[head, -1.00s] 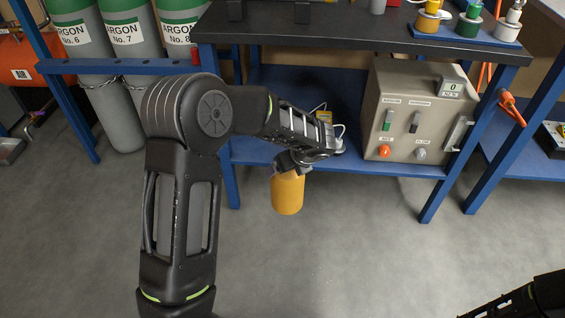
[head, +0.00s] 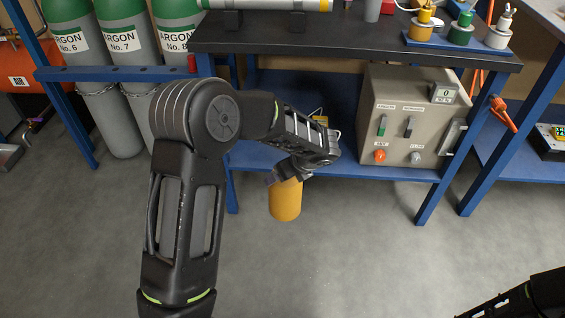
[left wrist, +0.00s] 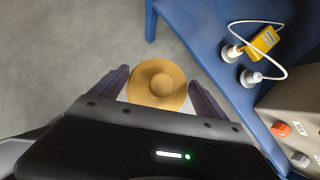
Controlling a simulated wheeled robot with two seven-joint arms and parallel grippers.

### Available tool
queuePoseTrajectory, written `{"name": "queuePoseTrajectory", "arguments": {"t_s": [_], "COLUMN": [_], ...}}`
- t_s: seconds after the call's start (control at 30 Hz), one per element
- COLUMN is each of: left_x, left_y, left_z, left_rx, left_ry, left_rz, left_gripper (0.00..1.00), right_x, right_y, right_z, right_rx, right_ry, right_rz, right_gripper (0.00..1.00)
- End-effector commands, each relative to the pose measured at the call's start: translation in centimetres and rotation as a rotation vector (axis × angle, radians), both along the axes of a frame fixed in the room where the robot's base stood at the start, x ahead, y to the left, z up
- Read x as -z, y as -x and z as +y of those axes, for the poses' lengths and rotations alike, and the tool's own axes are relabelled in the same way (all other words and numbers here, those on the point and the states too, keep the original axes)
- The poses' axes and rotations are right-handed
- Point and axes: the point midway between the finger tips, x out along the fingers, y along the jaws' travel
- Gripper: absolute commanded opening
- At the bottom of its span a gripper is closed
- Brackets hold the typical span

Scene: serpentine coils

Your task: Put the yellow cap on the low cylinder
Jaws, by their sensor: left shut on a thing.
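The yellow cap (head: 285,201) is an orange-yellow, rounded cup shape. My left gripper (head: 287,174) is shut on it and holds it in the air in front of the bench's lower shelf. In the left wrist view the cap (left wrist: 157,84) sits between the two dark fingers of the left gripper (left wrist: 160,90), its round end facing the camera. Several grey argon cylinders with green tops stand at the back left, labelled No. 6 (head: 70,42), No. 7 (head: 122,40) and No. 8 (head: 173,38). I cannot tell which is the low one. My right gripper is out of view.
A blue rail (head: 120,73) and chains run across the cylinders. A dark-topped bench (head: 340,45) with a blue lower shelf (head: 250,157) carries a beige control box (head: 405,110). An orange air tank (head: 30,72) is at far left. The grey floor in front is clear.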

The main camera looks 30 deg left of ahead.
Motion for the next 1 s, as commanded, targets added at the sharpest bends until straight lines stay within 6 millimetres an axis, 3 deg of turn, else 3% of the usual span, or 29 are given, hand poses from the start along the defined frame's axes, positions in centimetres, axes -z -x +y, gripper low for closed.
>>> {"name": "queuePoseTrajectory", "arguments": {"t_s": [0.03, 0.17, 0.4, 0.6, 0.8, 1.0], "left_x": [-2.1, -5.0, -11.8, -16.7, -19.0, -19.1], "left_y": [0.3, 1.8, 5.9, 9.3, 11.4, 11.9], "left_z": [-0.5, -1.7, -4.7, -7.4, -9.1, -9.5], "left_rx": [-0.038, -0.202, -0.604, -0.91, -1.079, -1.122], "left_ry": [-0.002, -0.003, -0.005, -0.005, -0.003, -0.003], "left_rz": [-0.001, 0.0, 0.001, 0.0, -0.001, -0.001], "left_gripper": [0.13, 0.13, 0.13, 0.13, 0.13, 0.13], "right_x": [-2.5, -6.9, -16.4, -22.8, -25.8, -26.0], "right_y": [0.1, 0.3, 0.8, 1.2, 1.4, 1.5], "right_z": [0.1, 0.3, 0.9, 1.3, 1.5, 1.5], "right_rx": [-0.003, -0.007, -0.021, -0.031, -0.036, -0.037], "right_ry": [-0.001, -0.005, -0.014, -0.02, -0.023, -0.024], "right_rz": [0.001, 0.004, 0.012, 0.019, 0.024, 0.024], "right_gripper": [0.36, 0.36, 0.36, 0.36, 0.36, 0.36]}}
